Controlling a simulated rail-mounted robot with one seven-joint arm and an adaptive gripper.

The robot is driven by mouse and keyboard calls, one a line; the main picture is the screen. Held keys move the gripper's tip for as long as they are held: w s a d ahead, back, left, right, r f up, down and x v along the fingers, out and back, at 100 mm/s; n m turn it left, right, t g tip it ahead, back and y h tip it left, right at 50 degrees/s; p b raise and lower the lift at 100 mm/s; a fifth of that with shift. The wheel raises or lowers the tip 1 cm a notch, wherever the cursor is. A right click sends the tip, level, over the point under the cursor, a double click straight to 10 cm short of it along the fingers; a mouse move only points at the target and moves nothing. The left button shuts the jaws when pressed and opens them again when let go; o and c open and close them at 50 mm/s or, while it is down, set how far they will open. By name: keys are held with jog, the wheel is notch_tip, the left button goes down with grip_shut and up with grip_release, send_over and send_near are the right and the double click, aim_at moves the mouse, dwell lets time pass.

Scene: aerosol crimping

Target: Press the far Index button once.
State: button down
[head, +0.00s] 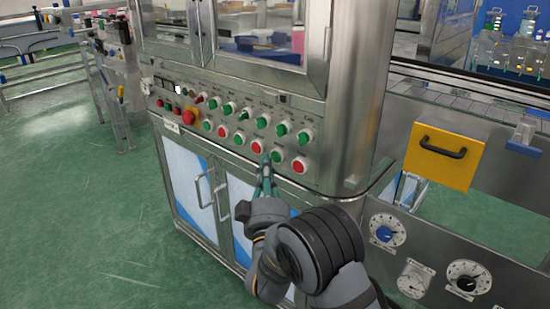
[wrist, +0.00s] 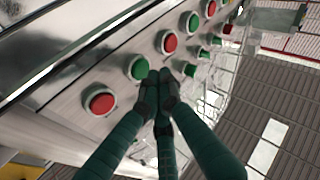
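The stainless control panel (head: 235,122) carries rows of green and red buttons and knobs. Their labels are too small to read, so I cannot tell which one is the far Index button. My gripper (head: 264,160) is in front of the bottom row, its tips just below a red button (head: 257,146) and a green button (head: 276,155). In the wrist view my gripper's dark green fingers (wrist: 159,82) are drawn together, with nothing seen between them. The tips appear beside the green button (wrist: 138,67); contact cannot be told. Another red button (wrist: 101,102) is at lower left.
Green selector knobs (head: 282,129) form the row above. Below are cabinet doors with bar handles (head: 222,201).

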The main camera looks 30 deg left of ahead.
jog(key=shift+w, duration=0.15)
jog(key=shift+w+d+b, duration=0.1)
jog(key=shift+w+b, duration=0.2)
jog(key=shift+b, duration=0.15)
jog(key=shift+w, duration=0.45)
dwell(0.5)
dwell(0.4)
jog(key=shift+s+b, duration=0.85)
jog(key=shift+b, duration=0.1)
jog(key=s+b, duration=0.2)
jog(key=s, duration=0.1)
jog(key=s+a+b, duration=0.1)
jog(key=s, duration=0.1)
